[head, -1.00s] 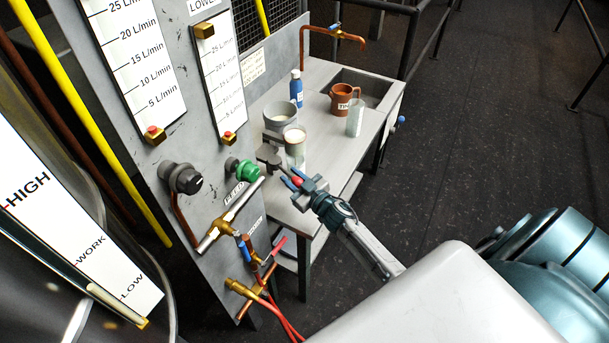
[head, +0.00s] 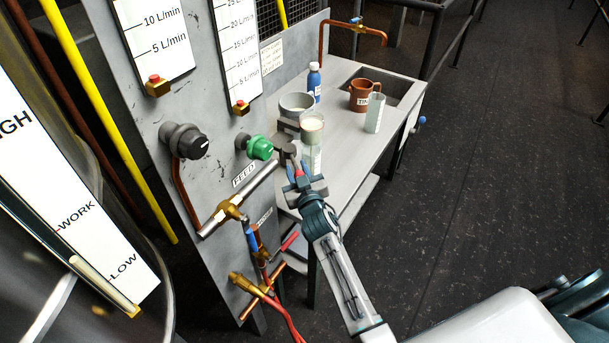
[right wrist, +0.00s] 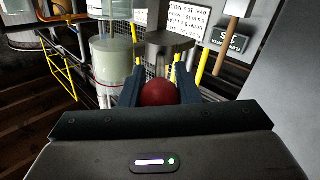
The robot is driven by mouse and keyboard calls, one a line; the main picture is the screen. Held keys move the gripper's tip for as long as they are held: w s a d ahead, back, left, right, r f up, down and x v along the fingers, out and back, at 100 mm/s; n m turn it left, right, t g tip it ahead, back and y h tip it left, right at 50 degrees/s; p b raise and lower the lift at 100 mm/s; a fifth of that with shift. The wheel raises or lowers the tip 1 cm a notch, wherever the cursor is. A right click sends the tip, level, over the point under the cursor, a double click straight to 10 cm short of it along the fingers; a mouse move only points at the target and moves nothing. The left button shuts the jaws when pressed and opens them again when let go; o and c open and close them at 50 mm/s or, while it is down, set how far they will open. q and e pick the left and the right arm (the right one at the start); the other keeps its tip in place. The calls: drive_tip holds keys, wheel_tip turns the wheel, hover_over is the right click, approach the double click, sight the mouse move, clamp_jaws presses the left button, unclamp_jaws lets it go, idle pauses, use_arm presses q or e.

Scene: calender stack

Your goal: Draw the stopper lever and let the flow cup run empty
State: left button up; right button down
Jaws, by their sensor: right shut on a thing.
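The stopper lever shows as a red ball knob (head: 298,173), beside a dark grey block (head: 285,149) at the bench's near end. My right gripper (head: 300,178) is shut on the knob; in the right wrist view the red knob (right wrist: 158,93) sits between the dark fingers. A cup with pale contents (head: 312,124), which looks like the flow cup, stands above a clear beaker (head: 312,157) just behind the block. My left gripper is out of view.
The panel on the left carries a green knob (head: 261,148), a black knob (head: 186,142) and brass-fitted pipes. The bench (head: 345,140) also holds a grey pot (head: 294,108), a blue bottle (head: 314,82), a brown mug (head: 361,97) and a clear glass (head: 375,113).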

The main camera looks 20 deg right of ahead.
idle(0.4)
drive_tip(key=c, duration=1.1)
unclamp_jaws()
drive_tip(key=shift+a, duration=0.15)
drive_tip(key=s, duration=1)
drive_tip(key=shift+s+a, duration=0.4)
drive_tip(key=shift+a, duration=0.05)
idle(4.5)
